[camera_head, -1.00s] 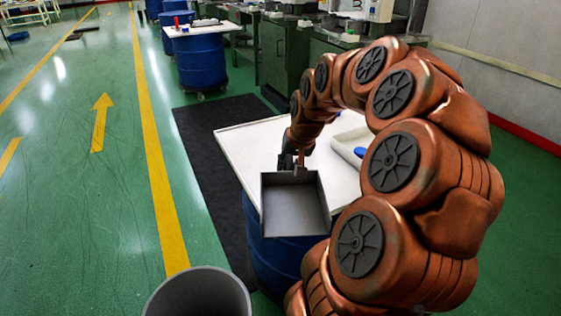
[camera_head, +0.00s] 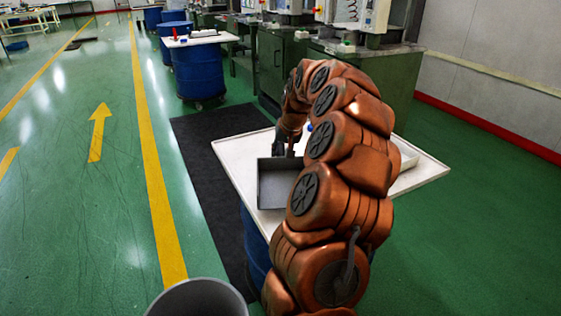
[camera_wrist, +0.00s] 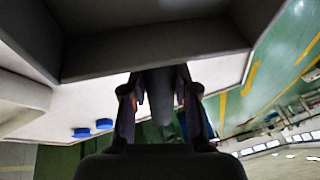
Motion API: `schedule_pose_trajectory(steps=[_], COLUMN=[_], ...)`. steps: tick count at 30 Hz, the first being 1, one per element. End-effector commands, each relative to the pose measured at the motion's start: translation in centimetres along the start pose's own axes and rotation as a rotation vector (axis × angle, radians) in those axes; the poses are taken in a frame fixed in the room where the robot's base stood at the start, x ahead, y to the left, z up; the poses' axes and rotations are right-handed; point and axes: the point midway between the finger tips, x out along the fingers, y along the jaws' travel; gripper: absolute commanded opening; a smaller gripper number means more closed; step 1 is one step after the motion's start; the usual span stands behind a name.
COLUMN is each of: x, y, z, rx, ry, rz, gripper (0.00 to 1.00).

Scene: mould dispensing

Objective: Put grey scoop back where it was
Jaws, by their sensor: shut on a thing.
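The grey scoop (camera_head: 276,182) is an open, square-cornered pan over the left part of the white tabletop (camera_head: 237,158). My arm hides its right side in the head view. My gripper (camera_head: 285,147) is at the scoop's far side, shut on its handle. In the wrist view my gripper (camera_wrist: 157,105) has a finger on each side of the grey handle, and the scoop's pan (camera_wrist: 150,48) fills the upper middle. I cannot tell whether the scoop touches the tabletop.
A white tray (camera_head: 406,155) lies on the table's right part, partly behind my arm. Two blue objects (camera_wrist: 81,132) show in the wrist view. A blue drum (camera_head: 256,248) is under the table. A grey bin (camera_head: 198,298) stands at the front. Open floor lies left.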

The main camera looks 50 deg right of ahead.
Motion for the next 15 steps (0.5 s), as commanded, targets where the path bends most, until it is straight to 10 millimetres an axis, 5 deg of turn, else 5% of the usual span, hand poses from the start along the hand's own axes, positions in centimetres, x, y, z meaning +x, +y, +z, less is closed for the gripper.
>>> schedule_pose_trajectory(steps=[15], x=[3.4], y=[0.7], z=[0.4], rx=[-0.001], ry=[0.001], rz=[0.002], gripper=[0.0])
